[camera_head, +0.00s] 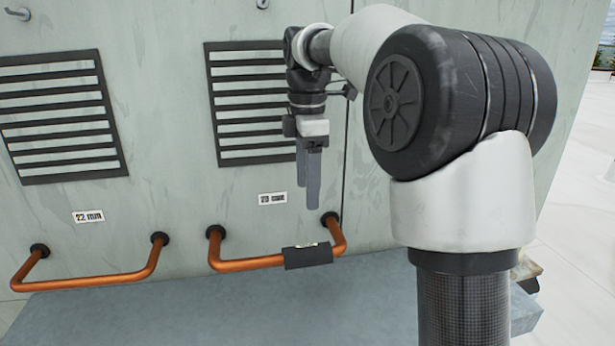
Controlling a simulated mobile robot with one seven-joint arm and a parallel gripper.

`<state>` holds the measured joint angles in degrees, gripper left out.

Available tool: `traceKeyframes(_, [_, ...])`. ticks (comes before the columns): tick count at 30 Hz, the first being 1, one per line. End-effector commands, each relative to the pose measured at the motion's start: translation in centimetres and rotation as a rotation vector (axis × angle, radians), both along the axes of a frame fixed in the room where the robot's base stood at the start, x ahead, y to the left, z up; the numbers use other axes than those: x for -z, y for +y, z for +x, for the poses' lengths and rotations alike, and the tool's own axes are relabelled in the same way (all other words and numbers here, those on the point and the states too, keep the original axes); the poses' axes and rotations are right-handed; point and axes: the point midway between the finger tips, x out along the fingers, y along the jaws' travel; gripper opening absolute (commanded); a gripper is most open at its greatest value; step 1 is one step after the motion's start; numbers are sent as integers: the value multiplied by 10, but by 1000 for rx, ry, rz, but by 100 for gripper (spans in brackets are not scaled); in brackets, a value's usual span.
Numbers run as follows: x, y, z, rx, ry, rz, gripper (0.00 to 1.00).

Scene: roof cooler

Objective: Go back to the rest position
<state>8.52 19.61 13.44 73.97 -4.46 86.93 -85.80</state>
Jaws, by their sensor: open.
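My gripper (308,194) hangs with its fingers pointing down, in front of the cooler's pale green panel (165,190). The fingers overlap in this view; they are open with nothing seen between them. The gripper is above the right copper pipe (246,263) and apart from it. A black block-like piece (308,256) sits around that pipe near its right end, with a small light spot on top. My arm reaches in from the right and covers part of the panel.
A left copper pipe (92,280) is fixed to the panel. Left (62,117) and right (250,103) louvred vents are above, with small labels (89,216) (272,198) below. A grey ledge (200,315) runs beneath the pipes. Pale roof floor (575,210) shows at right.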

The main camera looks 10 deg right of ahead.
Motion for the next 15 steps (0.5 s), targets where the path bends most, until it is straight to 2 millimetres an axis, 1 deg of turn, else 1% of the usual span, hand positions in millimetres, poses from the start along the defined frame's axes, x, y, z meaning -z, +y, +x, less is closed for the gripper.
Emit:
traceKeyframes(3, [-4,0,0,-1,0,0,63])
traceKeyframes(12, [-5,0,0,1,0,-1,63])
traceKeyframes(15, [-13,1,-8,38,-15,-6,63])
